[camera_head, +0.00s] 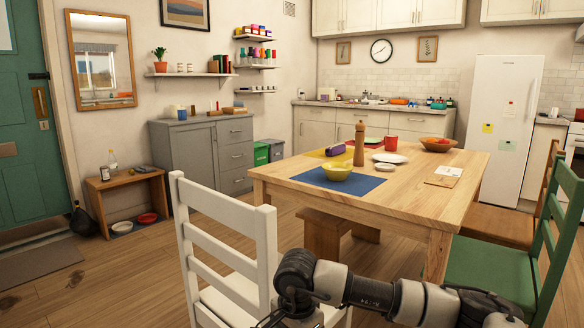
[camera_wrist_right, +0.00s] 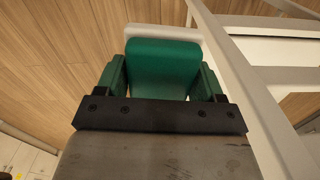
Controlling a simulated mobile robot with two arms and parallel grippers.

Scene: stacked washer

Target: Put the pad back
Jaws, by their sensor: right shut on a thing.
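My right gripper (camera_wrist_right: 161,85) shows in the right wrist view and is shut on a green pad-like thing (camera_wrist_right: 165,65). A pale strip (camera_wrist_right: 163,32) lies along the far edge of the green face; I cannot tell whether it is part of the same thing. A finger presses at each side of the green thing. A white slatted frame, which looks like the white chair (camera_head: 227,225), runs close by on the right of the wrist view. In the head view my right arm crosses the bottom in front of this chair, and its gripper is hidden. My left gripper is out of view.
A green chair (camera_head: 495,265) stands at the right. A low shelf (camera_head: 125,181) stands by the door. The floor at left is mostly clear.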

